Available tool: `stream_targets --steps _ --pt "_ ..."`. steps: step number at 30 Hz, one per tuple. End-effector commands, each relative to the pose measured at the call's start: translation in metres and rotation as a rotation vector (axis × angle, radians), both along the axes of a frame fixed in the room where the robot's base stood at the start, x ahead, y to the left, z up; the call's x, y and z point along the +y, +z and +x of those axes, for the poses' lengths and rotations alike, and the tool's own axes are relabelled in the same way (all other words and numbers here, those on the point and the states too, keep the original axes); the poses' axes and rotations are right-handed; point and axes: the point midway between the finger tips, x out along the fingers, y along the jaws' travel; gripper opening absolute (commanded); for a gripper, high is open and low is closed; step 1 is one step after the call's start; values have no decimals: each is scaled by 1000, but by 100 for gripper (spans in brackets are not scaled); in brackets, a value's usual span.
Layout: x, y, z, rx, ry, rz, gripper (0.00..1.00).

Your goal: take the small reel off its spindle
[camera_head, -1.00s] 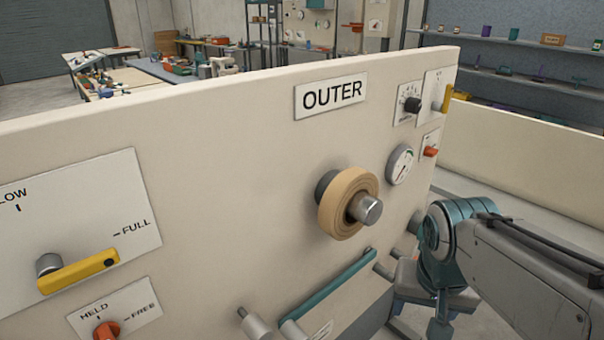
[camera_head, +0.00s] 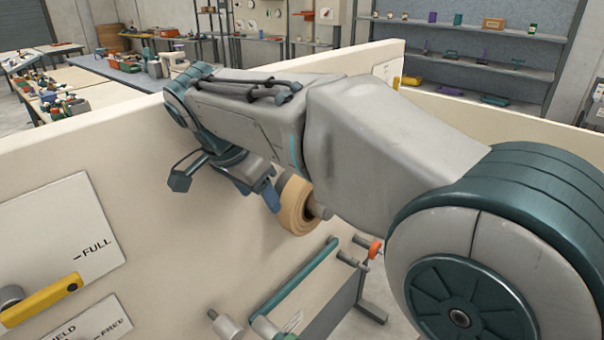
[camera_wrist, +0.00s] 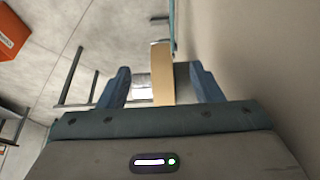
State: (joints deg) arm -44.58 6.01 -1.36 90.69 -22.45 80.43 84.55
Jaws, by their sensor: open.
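The small reel (camera_head: 296,206) is a tan roll on a grey metal spindle (camera_head: 319,212) that stands out from the cream panel. My gripper (camera_head: 268,194) is beside the reel, with its blue fingers partly hidden by my arm. In the wrist view my gripper (camera_wrist: 159,68) is open, with one finger on each side of the reel's tan edge (camera_wrist: 162,75). The dark grey hub (camera_wrist: 182,82) also shows between the fingers, beside the reel. I cannot tell whether either finger touches the reel.
The cream panel (camera_head: 130,160) stands close behind the reel. A teal bar (camera_head: 300,278) and an orange knob (camera_head: 375,248) lie below it. A yellow lever (camera_head: 42,300) is at lower left.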

Motion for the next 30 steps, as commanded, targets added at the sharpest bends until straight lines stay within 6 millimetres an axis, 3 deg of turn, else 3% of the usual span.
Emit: stream_targets --steps 26,30 --pt "-110 3 139 2 -2 -1 59" --pt "-114 -23 144 6 2 -2 59"
